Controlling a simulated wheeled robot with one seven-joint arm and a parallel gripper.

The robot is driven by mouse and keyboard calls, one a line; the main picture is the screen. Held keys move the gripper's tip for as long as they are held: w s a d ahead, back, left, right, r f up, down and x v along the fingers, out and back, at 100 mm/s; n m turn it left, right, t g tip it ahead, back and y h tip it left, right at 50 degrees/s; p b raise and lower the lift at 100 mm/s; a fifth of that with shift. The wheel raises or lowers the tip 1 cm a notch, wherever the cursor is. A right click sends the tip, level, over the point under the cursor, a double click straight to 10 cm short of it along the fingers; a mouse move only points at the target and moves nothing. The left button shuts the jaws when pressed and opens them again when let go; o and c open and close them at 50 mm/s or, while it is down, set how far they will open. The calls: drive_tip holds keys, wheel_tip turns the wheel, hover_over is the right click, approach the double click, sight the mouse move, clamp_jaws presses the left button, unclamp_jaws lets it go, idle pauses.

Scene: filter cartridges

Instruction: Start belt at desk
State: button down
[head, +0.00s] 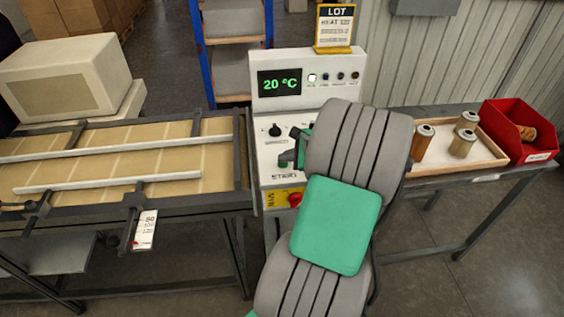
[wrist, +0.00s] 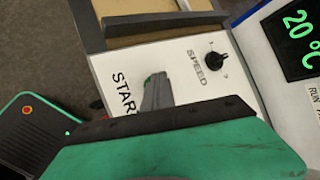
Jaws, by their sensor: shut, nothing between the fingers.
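The control desk (head: 270,140) stands at the centre of the head view, with a sloped white panel. The START lettering (head: 285,177) is near the panel's lower edge; it also shows in the wrist view (wrist: 124,93). A bit of green (wrist: 149,79) beside the lettering may be the button, mostly hidden by my fingers. My gripper (head: 287,162) is shut and empty, its fingertips low over the panel just by START. In the wrist view the closed fingers (wrist: 157,93) point at the same spot. I cannot tell whether they touch the button.
The speed knob (head: 274,130) and a red stop button (head: 295,199) are close to my fingers. The display (head: 279,83) reads 20 °C; one lamp (head: 312,77) beside it looks white. The belt (head: 110,160) lies left. A wooden tray (head: 490,157) with cartridges and a red bin (head: 515,140) stand right.

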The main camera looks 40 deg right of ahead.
sight(285, 164)
drive_tip(key=shift+r+p, duration=0.55)
drive_tip(key=shift+r, duration=0.15)
wheel_tip(285, 164, up, 5)
drive_tip(key=p, duration=0.5)
